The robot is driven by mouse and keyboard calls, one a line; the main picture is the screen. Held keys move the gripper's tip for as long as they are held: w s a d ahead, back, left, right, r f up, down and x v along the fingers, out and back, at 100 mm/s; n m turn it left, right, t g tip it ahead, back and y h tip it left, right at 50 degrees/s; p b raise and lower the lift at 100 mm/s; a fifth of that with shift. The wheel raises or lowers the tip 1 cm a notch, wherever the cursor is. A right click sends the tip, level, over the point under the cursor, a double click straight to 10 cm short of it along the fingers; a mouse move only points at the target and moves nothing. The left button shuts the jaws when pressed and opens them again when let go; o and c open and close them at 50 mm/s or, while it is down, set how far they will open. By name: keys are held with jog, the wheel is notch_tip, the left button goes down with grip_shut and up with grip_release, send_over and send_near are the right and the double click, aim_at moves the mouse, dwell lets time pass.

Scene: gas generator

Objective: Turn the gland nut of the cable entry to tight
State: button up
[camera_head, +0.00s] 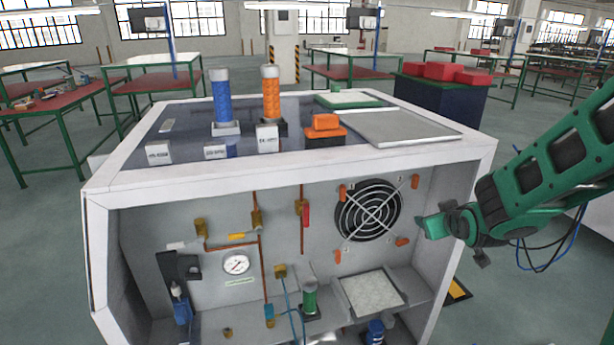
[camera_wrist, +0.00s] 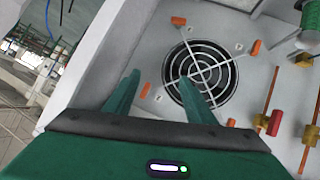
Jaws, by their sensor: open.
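I cannot tell for certain which part is the gland nut of the cable entry. A thin blue line runs down beside the first. My gripper (camera_head: 432,227) is at the cabinet's right side, in front of the panel, right of the fan. In the wrist view, my gripper (camera_wrist: 160,78) has its fingers apart with nothing between them. The fan lies behind the fingertips. No part is in its grasp.
The round fan (camera_head: 367,211) has orange clips around it. A red-handled valve (camera_head: 306,214), gauge (camera_head: 236,264), green cylinder (camera_head: 310,299) and pale tray (camera_head: 372,291) are inside the cabinet. The cabinet's right wall (camera_head: 466,208) is close to my gripper. Blue and orange columns stand on top.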

jog(key=w+a+n+t+y, duration=0.2)
jog(key=a+t+y, duration=0.1)
jog(key=a, duration=0.7)
jog(key=w+a+n+t+y, duration=0.2)
jog(key=a+n+y, duration=0.1)
jog(key=a, duration=0.7)
jog(key=s+a+r+n+t+y, duration=0.2)
jog(key=s+a+r+n+y, duration=0.25)
jog(key=a, duration=0.35)
jog(key=w+a+r+y, duration=0.1)
jog(key=w+a+r, duration=0.2)
jog(key=w, duration=0.6)
jog(key=shift+w+a+r, duration=0.15)
jog(key=shift+a+r, duration=0.15)
jog(key=shift+a, duration=0.6)
